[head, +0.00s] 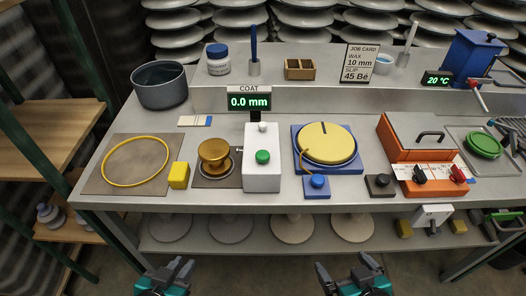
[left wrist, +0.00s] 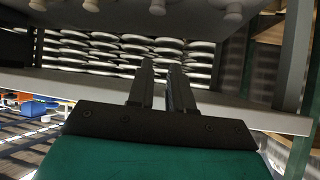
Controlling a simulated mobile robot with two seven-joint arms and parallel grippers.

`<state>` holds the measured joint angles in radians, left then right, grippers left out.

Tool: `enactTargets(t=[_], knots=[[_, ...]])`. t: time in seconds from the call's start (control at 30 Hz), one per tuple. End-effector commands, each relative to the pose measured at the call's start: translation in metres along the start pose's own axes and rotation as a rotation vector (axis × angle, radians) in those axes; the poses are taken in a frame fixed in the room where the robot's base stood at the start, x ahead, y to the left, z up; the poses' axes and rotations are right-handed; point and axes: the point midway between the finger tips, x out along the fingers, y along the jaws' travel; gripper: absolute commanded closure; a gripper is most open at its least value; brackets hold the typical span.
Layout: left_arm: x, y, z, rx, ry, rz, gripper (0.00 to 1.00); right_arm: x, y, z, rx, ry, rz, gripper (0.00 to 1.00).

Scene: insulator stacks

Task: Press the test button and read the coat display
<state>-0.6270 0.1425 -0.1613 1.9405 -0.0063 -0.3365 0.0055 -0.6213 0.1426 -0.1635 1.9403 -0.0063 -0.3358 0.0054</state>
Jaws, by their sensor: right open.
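The test button appears to be the round green button (head: 263,157) on top of a white box (head: 262,180) in the middle of the table. The coat display (head: 249,102) stands behind that box, under the label COAT, and reads 0.0 mm in green. My left gripper (head: 177,268) is low in front of the table, well apart from the button. Its fingers also show in the left wrist view (left wrist: 162,85), with a narrow empty gap between them. My right gripper (head: 343,268) is open and empty, also low in front of the table.
A brass cup (head: 214,152) and yellow block (head: 179,175) stand left of the white box. A yellow disc (head: 325,142) on a blue base with a blue button (head: 317,181) stands right. An orange box (head: 415,150) with knobs is further right. The table's front edge (head: 290,207) lies beyond my grippers.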

Motion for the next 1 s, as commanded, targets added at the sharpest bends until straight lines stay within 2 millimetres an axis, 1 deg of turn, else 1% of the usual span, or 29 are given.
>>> enactTargets(t=[0.03,0.2,1.0], knots=[[0.0005,-0.0002,-0.0009,0.0,0.002,0.0,0.85,-0.0001,0.0,0.0001,0.0,0.0,0.0,0.0],[0.0016,-0.0005,-0.0033,0.001,0.007,-0.001,1.0,-0.0002,0.0,0.0004,0.0,-0.001,0.0,0.0],[0.0001,0.001,-0.0001,0.0,0.001,0.002,1.0,-0.001,0.0001,0.002,0.001,-0.004,0.0,0.0]])
